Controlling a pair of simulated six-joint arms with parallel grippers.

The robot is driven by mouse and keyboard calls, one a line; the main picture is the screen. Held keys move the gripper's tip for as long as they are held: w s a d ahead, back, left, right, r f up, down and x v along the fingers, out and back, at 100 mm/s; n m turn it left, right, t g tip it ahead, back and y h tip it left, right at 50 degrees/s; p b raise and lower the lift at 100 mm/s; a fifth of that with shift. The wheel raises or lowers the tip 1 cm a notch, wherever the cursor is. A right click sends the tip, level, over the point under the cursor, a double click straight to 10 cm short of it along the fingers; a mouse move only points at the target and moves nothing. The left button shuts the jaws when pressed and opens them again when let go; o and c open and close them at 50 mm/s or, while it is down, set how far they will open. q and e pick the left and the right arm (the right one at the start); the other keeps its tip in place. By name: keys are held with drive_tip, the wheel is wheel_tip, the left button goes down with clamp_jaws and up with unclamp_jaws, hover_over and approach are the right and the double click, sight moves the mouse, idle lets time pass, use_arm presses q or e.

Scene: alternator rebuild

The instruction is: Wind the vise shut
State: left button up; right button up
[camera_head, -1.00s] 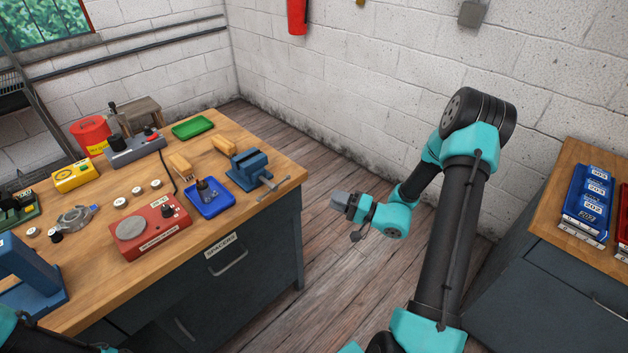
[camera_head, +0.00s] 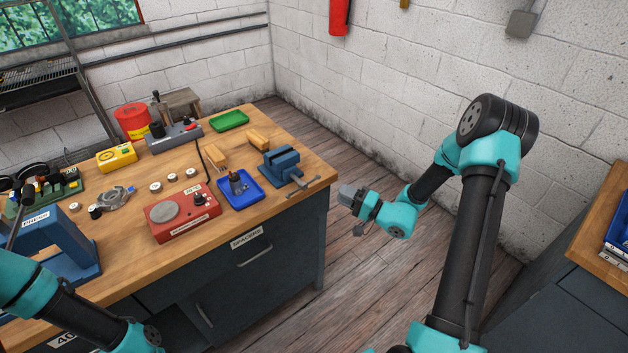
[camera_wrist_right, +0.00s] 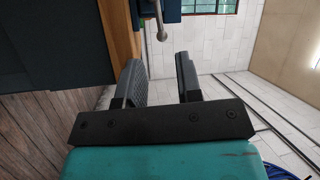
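The blue vise (camera_head: 281,166) stands at the right front corner of the wooden bench. A narrow gap seems to show between its jaws, but its width is hard to tell. Its grey bar handle (camera_head: 303,187) sticks out past the bench edge. My right gripper (camera_head: 346,194) is just right of the handle, apart from it, over the floor. In the right wrist view its two fingers (camera_wrist_right: 160,78) are apart with nothing between them. The handle's ball end (camera_wrist_right: 162,34) shows beyond the fingertips. My left arm enters at lower left, but its gripper is out of view.
A blue tray (camera_head: 258,192) with a dark part sits left of the vise. Clear floor (camera_head: 345,270) lies between the bench and the right cabinet (camera_head: 545,310).

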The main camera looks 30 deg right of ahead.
sight(314, 179)
drive_tip(key=x, duration=1)
drive_tip(key=shift+w+a, duration=0.15)
drive_tip(key=shift+w, duration=0.2)
drive_tip(key=shift+c, duration=0.5)
clamp_jaws()
